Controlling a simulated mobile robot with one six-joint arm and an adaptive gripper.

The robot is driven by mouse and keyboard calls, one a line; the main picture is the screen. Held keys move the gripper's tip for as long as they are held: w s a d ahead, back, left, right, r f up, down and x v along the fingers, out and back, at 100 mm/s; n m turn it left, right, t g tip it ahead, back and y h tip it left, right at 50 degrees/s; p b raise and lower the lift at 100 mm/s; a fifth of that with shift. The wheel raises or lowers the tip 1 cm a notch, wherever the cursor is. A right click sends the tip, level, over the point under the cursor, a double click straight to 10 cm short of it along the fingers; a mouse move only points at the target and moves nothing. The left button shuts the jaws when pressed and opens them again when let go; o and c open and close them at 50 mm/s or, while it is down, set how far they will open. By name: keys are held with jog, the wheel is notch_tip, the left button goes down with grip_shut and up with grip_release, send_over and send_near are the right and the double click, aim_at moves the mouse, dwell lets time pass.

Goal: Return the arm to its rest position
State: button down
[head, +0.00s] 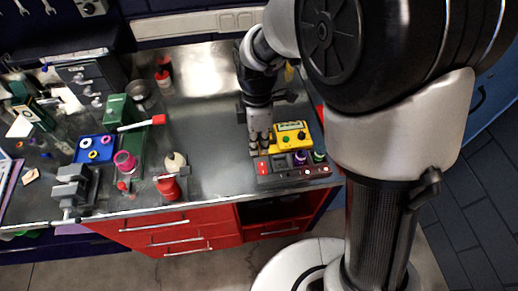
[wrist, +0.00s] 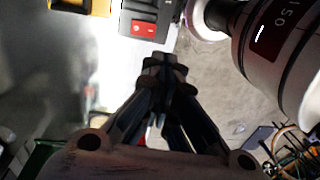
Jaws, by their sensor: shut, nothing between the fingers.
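My gripper (head: 260,148) reaches down over the right part of the metal workbench (head: 215,135) in the head view. It is close beside a yellow device with buttons (head: 290,136) and a dark panel with red buttons and small bottles (head: 290,172). In the wrist view my gripper (wrist: 162,65) has its fingers together and nothing between them. The edge of the panel with a red switch (wrist: 145,25) shows just past the fingertips. I cannot tell whether the fingertips touch anything.
On the left of the bench are a vise (head: 72,188), a blue tray with rings (head: 96,149), a green box (head: 119,109) and a red bottle (head: 168,187). Red drawers (head: 180,232) are under the front edge. The bench middle is mostly clear.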

jog(key=shift+s+r, duration=0.1)
jog(key=shift+r, duration=0.65)
jog(key=s+d+r+m+t+b, duration=0.2)
jog(key=s+d+r+m, duration=0.3)
jog(key=s+m, duration=0.3)
jog(key=s+d+r+m+t+b, duration=0.2)
jog(key=s+d+r+m+t, duration=0.2)
jog(key=s+d+m, duration=0.3)
jog(key=s+r+m, duration=0.1)
jog(key=m, duration=0.3)
jog(key=shift+r, duration=0.2)
